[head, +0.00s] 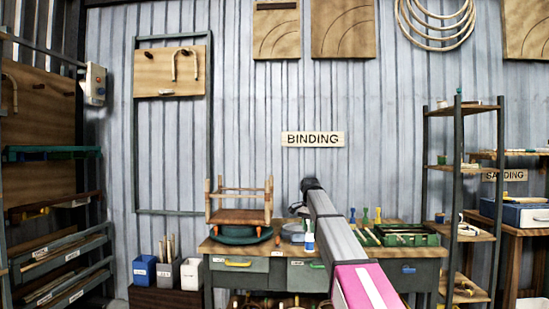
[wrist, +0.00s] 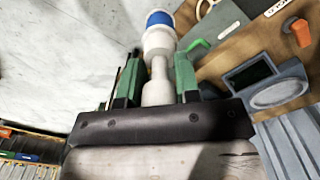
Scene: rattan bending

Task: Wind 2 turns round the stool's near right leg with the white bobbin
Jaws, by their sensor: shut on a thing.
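The stool (head: 238,216) rests on a green round base (head: 240,238) at the left end of the workbench, its legs pointing up and joined by thin rails. In the wrist view my gripper (wrist: 158,82) is shut on the white bobbin (wrist: 157,45), which has a blue band and a narrow neck between the green fingers. In the head view my arm rises right of the stool, and I cannot make out the gripper's fingers there. A blue and white bobbin shape (head: 309,237) shows beside the arm; I cannot tell whether it is the held one. No leg shows clearly in the wrist view.
Several coloured bobbins (head: 365,215) stand on the bench right of my arm, near a green crate (head: 408,236). A shelf rack (head: 458,180) stands at the right. White and blue bins (head: 190,273) sit left of the bench. The wrist view shows an orange object (wrist: 300,33).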

